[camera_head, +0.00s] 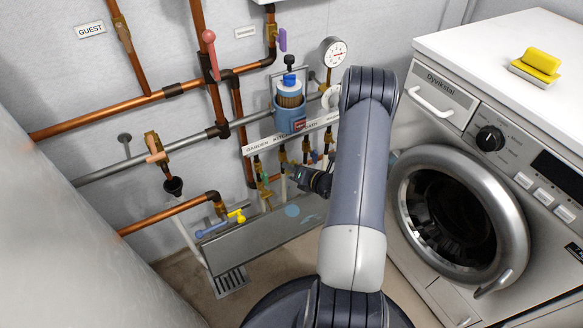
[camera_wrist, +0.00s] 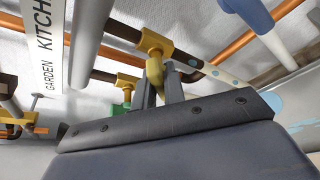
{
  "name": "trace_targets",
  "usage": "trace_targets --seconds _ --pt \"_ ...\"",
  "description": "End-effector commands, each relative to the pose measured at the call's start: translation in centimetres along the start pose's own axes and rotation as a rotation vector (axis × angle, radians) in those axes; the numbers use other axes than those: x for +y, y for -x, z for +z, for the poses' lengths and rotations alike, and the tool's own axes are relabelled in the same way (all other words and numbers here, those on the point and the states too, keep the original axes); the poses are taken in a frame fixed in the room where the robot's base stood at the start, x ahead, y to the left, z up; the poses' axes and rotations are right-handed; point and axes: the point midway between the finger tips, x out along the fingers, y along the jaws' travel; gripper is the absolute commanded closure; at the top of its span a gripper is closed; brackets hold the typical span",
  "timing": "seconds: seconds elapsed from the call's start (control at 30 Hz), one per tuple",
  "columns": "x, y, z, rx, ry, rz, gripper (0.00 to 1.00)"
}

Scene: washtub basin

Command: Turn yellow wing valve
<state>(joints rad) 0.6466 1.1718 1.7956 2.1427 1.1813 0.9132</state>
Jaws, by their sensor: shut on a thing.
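The yellow wing valve (camera_wrist: 155,72) shows in the wrist view as a small yellow handle below a brass fitting on a pipe. My gripper (camera_wrist: 159,88) has its two dark fingers shut around this handle. In the head view my gripper (camera_head: 292,172) reaches the pipe row under the long label strip, and it hides most of the handle there. A green handle (camera_wrist: 122,107) hangs just left of the fingers in the wrist view, on the neighbouring valve.
The label strip (camera_head: 290,132) runs above the valves. Another yellow handle (camera_head: 237,215) and a blue lever (camera_head: 211,230) sit low at left. A blue container (camera_head: 290,115) stands above the strip. A washing machine (camera_head: 470,125) is close on the right.

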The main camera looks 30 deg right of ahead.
Motion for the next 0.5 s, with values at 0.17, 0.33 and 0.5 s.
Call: trace_targets --seconds 0.17,0.33,0.5 --pt "-0.01 0.01 -0.01 0.000 0.000 0.000 1.00" --pt "-0.03 0.02 -0.02 0.000 -0.010 0.003 1.00" --pt "-0.07 0.03 -0.02 0.000 -0.056 0.022 1.00"
